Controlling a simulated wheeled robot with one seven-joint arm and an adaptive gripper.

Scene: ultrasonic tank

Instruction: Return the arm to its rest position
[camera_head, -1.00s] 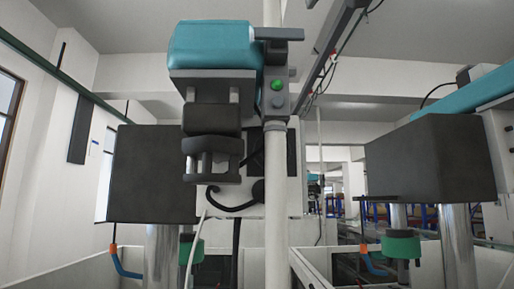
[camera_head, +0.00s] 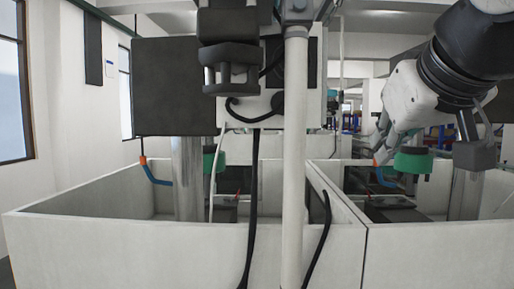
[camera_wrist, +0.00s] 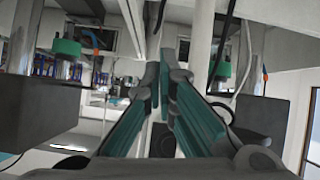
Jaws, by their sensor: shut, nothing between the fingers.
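My arm shows at the upper right of the head view, with a black wrist joint and a white gripper body. My gripper (camera_head: 379,148) points down and to the left there, in front of the right-hand tank area. In the wrist view my gripper (camera_wrist: 163,76) has two long fingers with teal sides. Their tips are close together with nothing held between them.
Two pale open tanks (camera_head: 190,250) stand side by side, with a pale vertical post (camera_head: 294,150) in front. A dark box (camera_head: 165,85) sits above a metal column (camera_head: 187,180) on the left. A green fitting (camera_head: 412,162) is close to my gripper. The left foreground is free of my arm.

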